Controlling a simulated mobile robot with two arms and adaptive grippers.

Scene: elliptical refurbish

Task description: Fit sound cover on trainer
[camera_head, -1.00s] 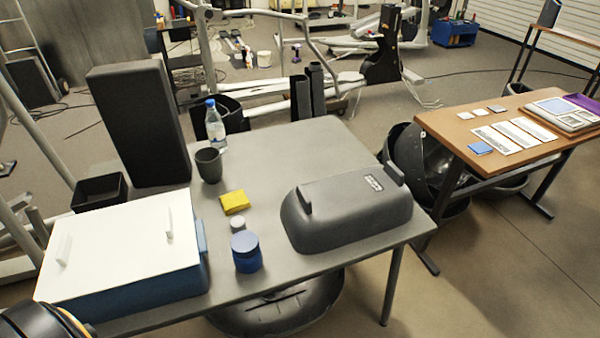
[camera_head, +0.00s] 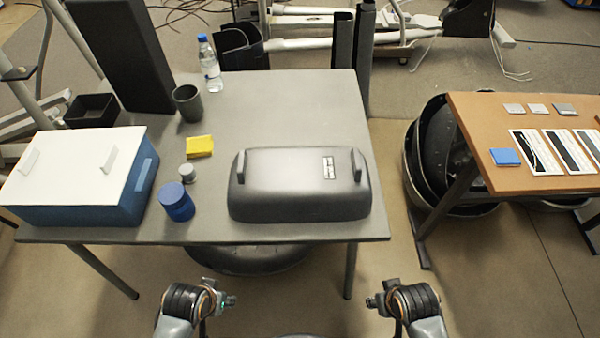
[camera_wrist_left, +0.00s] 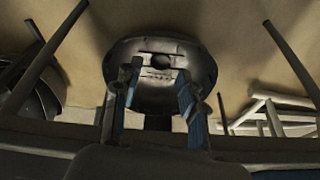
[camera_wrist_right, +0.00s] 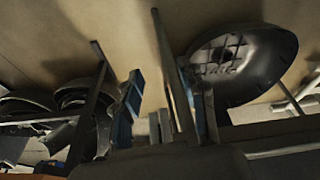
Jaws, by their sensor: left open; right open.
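A dark grey cover (camera_head: 290,190) with two upright handles and a small label lies on the grey table's right front. My left gripper (camera_head: 230,300) and right gripper (camera_head: 372,302) are both in front of the table's near edge, apart from the cover. In the left wrist view my left gripper (camera_wrist_left: 155,100) is open and empty. In the right wrist view my right gripper (camera_wrist_right: 165,108) is also open and empty. Part of a trainer frame (camera_head: 310,48) stands on the floor behind the table; most of the trainer is out of view.
The table (camera_head: 290,100) also holds a blue box with white lid (camera_head: 60,170), blue jar (camera_head: 176,202), yellow cloth (camera_head: 200,146), grey cup (camera_head: 187,102) and bottle (camera_head: 209,65). A round dark shell (camera_wrist_left: 190,62) is under the table. A brown table (camera_head: 490,120) stands right.

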